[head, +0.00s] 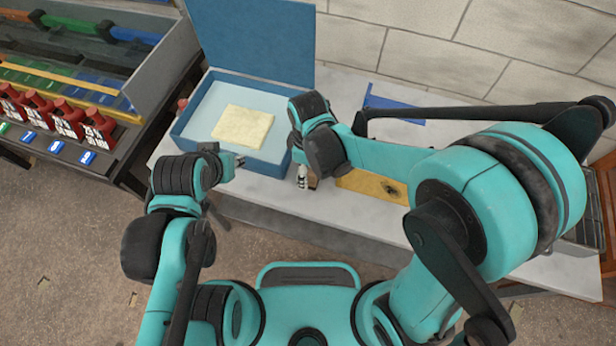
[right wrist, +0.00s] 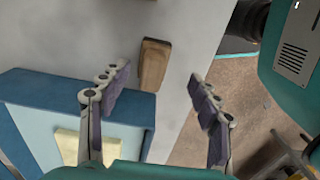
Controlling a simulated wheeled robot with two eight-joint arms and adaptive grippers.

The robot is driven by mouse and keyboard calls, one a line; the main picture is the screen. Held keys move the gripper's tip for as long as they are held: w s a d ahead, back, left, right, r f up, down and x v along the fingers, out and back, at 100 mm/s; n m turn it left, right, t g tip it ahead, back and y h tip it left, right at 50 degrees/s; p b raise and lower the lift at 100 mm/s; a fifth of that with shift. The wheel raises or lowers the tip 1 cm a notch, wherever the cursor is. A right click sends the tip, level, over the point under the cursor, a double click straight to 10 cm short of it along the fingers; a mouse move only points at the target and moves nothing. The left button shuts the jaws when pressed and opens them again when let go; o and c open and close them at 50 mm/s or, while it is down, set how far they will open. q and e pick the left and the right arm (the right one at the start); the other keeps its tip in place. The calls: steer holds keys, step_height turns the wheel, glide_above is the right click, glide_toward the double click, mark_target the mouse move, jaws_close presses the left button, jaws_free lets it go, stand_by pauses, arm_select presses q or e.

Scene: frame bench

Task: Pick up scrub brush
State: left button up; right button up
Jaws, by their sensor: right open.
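The scrub brush (right wrist: 153,65) shows in the right wrist view as a brown wooden block lying on the pale bench top. In the head view only a small brown part of it (head: 312,183) shows beside my right gripper (head: 302,176). In the right wrist view my right gripper (right wrist: 155,92) is open and empty, its fingers wide apart, with the brush ahead between their lines. I see no contact with the brush. My left gripper (head: 238,160) is over the near edge of the blue box; its fingers are too small to judge.
The blue box (head: 180,145) has a raised lid (head: 255,40) and a pale yellow slab (head: 243,128) inside. A yellow board (head: 365,184) with a dark patch lies right of the brush. Red bottles (head: 70,118) stand on the left rack. A block wall closes the back.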

steer(key=f+b, duration=0.1)
steer(key=f, duration=0.1)
steer(key=f+b, duration=0.1)
steer(key=f, duration=0.1)
steer(key=w+f+b, duration=0.1)
steer(key=f, duration=0.1)
steer(key=shift+f, duration=0.25)
steer(key=shift+r, duration=0.1)
steer(key=shift+c, duration=1.3)
steer(key=c, duration=1.1)
steer(key=shift+o, duration=0.2)
steer(key=shift+r+p, duration=0.5)
steer(key=shift+r, duration=0.15)
step_height(320, 180, up, 3)
steer(key=shift+r+p, duration=0.15)
steer(key=shift+p, duration=0.65)
steer(key=s+d+r+p, duration=0.3)
steer(key=s+d+r, duration=0.3)
steer(key=d, duration=0.3)
steer(key=shift+s+d+r+p, duration=0.2)
steer(key=shift+s+d+p, duration=0.1)
steer(key=shift+s+p, duration=0.1)
